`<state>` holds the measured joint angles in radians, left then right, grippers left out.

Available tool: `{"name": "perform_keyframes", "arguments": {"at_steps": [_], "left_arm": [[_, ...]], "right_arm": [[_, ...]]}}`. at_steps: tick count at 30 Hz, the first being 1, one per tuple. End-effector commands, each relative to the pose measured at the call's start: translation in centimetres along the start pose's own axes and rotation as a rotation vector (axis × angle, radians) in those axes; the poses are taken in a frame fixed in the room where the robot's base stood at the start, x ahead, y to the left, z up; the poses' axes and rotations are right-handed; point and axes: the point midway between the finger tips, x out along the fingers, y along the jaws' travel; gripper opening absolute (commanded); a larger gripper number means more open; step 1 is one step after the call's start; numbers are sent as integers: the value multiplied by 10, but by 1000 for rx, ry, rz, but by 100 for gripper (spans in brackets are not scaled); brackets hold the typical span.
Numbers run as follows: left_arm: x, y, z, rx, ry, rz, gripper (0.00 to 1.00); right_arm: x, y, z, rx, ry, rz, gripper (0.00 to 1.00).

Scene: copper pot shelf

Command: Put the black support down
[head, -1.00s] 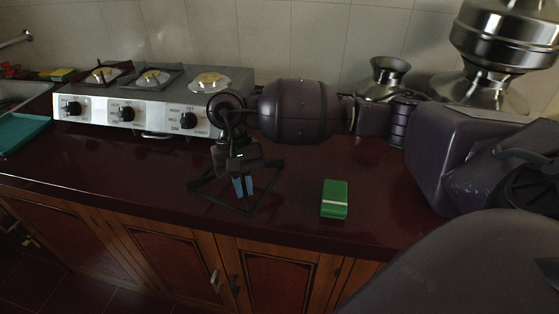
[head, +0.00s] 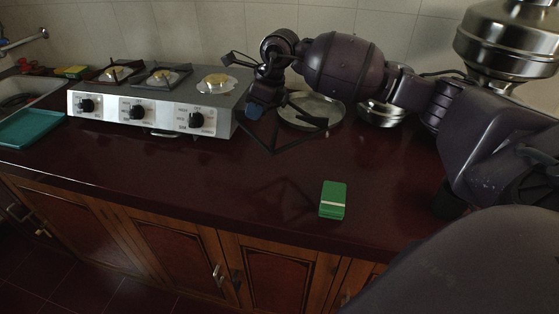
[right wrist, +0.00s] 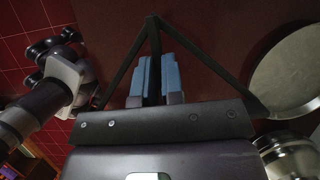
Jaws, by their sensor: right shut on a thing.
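The black support (head: 299,140) is an open, angular frame of thin dark bars. My right gripper (head: 254,110) is shut on it, beside the right end of the stove. The support appears tilted and above the dark red counter (head: 180,175); its exact height is hard to tell. In the right wrist view, the blue fingertips (right wrist: 158,78) are close together within the triangle of the support (right wrist: 205,62). My left gripper is not in view.
The stove (head: 165,112) has two burners with black supports and a right burner (head: 215,83) without one. A round metal lid (head: 311,112) lies behind the held support. A green box (head: 333,199) lies near the front edge. Metal pots (head: 380,113) stand behind my arm.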

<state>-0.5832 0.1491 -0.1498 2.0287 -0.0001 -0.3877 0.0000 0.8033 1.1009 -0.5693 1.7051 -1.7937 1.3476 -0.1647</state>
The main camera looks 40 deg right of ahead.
Motion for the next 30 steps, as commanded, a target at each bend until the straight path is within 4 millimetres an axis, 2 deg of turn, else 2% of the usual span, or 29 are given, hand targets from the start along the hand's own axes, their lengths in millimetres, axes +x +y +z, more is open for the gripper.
{"name": "perform_keyframes", "arguments": {"at_steps": [1,9,13,18,23,30], "left_arm": [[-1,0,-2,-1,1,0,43],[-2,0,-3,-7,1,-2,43],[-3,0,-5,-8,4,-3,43],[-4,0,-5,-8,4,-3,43],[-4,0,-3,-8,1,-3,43],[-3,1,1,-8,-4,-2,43]], "right_arm": [[-9,-8,3,75,-4,-36,0],[-38,-47,9,496,-3,-210,0],[-50,-61,10,651,-1,-274,0],[-57,-71,10,766,0,-318,0],[-43,-73,4,791,5,-325,0],[4,-72,-16,790,7,-324,0]]}}
